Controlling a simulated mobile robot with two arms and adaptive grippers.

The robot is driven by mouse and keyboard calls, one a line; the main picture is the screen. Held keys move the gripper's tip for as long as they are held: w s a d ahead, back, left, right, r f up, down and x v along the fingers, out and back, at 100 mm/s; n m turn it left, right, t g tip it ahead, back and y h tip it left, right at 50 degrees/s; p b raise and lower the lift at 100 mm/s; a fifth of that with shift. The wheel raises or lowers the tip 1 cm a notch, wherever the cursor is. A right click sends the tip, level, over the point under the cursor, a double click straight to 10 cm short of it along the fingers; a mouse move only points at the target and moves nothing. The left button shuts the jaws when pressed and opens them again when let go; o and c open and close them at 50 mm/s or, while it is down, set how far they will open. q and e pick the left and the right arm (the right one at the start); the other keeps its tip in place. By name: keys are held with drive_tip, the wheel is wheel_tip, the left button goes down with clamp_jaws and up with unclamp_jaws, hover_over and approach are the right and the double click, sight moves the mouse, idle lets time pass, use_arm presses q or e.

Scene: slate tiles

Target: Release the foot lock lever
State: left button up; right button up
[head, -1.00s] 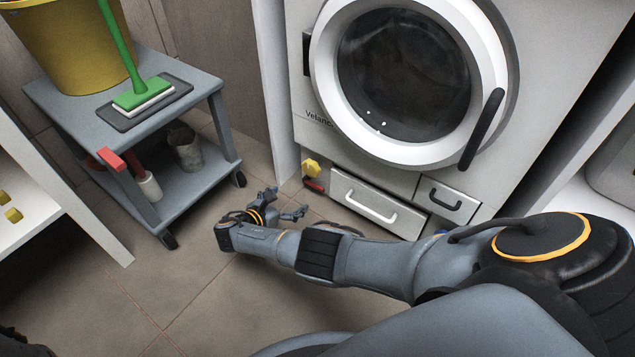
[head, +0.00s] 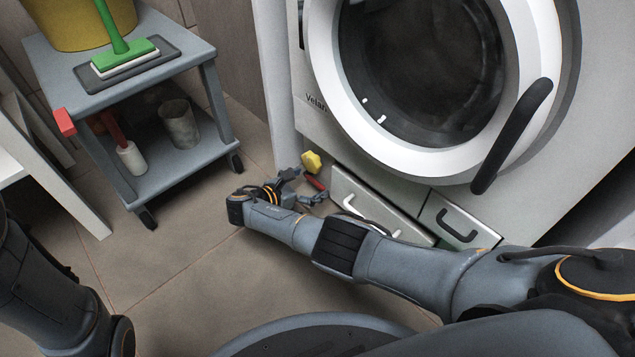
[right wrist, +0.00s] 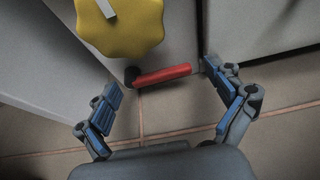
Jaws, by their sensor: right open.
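A red lever (head: 315,183) with a dark pivot end sits low at the left foot of the washing machine, just under a yellow knob (head: 311,161). In the right wrist view the lever (right wrist: 163,76) lies nearly level, with the knob (right wrist: 120,30) above it. My right gripper (head: 304,187) is open and low near the floor, right by the lever. In the right wrist view its fingers stand on either side of the lever, the right fingertip close to its end; I cannot tell whether they touch. My left gripper is out of view.
The washing machine (head: 560,100) has two drawers (head: 375,207) below its door, right of the lever. A grey cart (head: 210,105) with a red-ended handle stands at left, carrying a yellow bucket (head: 80,20) and a green mop. A white shelf (head: 65,175) is at far left. Floor tiles between are clear.

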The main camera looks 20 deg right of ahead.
drive_tip(key=c, duration=1.7)
drive_tip(key=shift+w+d+r+n+g+b, duration=0.15)
drive_tip(key=shift+r+n+g+b, duration=0.15)
drive_tip(key=shift+n+b, duration=0.15)
drive_tip(key=o, duration=1.7)
drive_tip(key=shift+f, duration=0.1)
drive_tip(key=shift+v, duration=3.85)
drive_tip(key=shift+f, duration=0.1)
